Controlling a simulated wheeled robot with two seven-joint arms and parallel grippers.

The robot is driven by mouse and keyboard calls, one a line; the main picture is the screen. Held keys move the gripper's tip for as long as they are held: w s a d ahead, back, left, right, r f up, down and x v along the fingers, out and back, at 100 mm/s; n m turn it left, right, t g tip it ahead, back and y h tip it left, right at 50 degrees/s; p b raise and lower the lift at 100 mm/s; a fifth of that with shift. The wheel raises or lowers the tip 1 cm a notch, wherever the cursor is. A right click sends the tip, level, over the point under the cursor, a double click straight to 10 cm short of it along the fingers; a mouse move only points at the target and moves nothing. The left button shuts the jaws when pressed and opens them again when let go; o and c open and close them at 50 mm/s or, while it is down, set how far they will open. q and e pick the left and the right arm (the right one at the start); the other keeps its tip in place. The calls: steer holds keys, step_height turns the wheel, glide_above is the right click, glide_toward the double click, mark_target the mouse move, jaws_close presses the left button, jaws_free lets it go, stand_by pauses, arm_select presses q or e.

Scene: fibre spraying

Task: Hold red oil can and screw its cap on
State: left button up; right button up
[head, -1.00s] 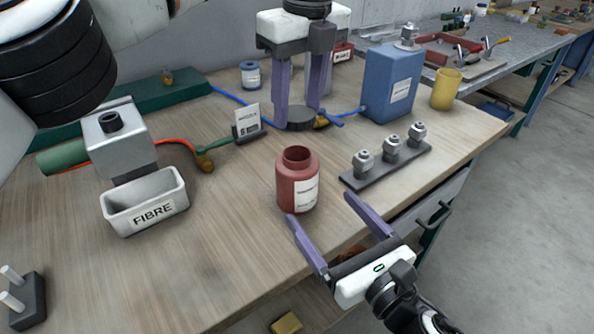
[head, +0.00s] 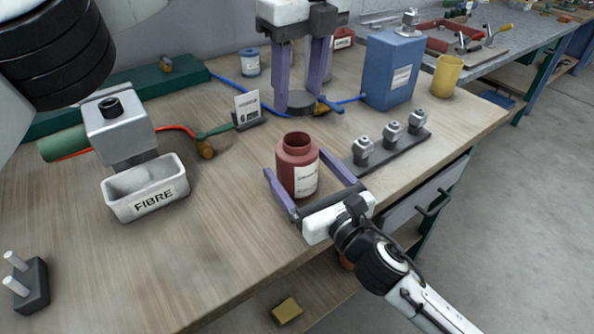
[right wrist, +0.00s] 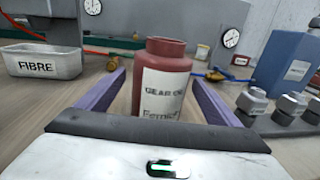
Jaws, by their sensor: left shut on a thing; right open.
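The red oil can (head: 298,168) stands upright on the bench with its round neck open and uncovered. In the right wrist view the can (right wrist: 165,85) shows a white label reading "GEAR OIL". My right gripper (head: 297,164) is open, with one finger on each side of the can. In the right wrist view a gap shows between the fingers and the can. My left gripper (head: 302,98) is behind the can, fingers pointing down, shut on a dark round cap (head: 299,106) low over the bench. Whether the cap touches the bench cannot be told.
A grey rail (head: 385,152) with several metal fittings lies close right of the can. A blue canister (head: 388,75) and a yellow cup (head: 447,77) stand behind it. A white FIBRE bin (head: 148,190) is on the left. The bench between bin and can is clear.

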steer(key=shift+x, duration=1.35)
steer(key=c, duration=1.6)
arm_select(q)
glide_above(297, 139)
steer(key=shift+s+f, duration=0.15)
steer(key=shift+f, duration=2.35)
steer(key=shift+f, duration=0.85)
steer(key=shift+d+f, duration=0.1)
steer(key=shift+f, duration=0.5)
